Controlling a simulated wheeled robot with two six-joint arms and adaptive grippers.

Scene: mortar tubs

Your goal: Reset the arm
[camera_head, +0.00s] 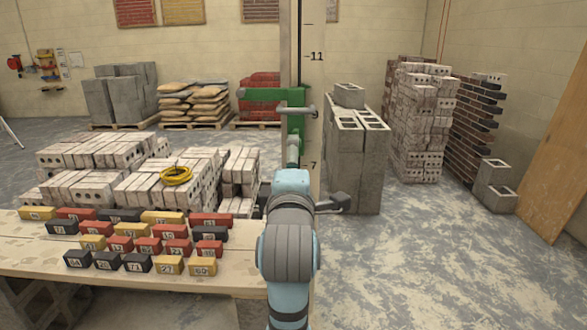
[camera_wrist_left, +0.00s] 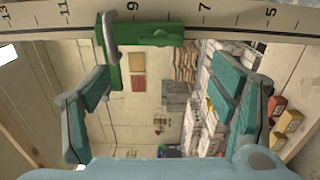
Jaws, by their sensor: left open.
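A tall wooden post with a number scale (camera_head: 313,60) stands in the middle of the head view. A green slider with a grey lever (camera_head: 290,96) sits on it between the marks 11 and 7. In the left wrist view the post (camera_wrist_left: 235,22) runs across the top, with the green slider (camera_wrist_left: 155,35) near the 9. My left gripper (camera_wrist_left: 165,88) is open there, its teal finger pads wide apart with nothing between them. The slider shows beyond the fingers, close to the left one; contact cannot be told. In the head view my arm largely hides this gripper. My right gripper is not in view.
A wooden table (camera_head: 120,277) at left holds several numbered red, yellow and black blocks. Behind it are brick stacks with a yellow coil (camera_head: 176,176). Grey hollow blocks (camera_head: 357,165) stand just right of the post. Floor at the right front (camera_head: 430,270) is clear.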

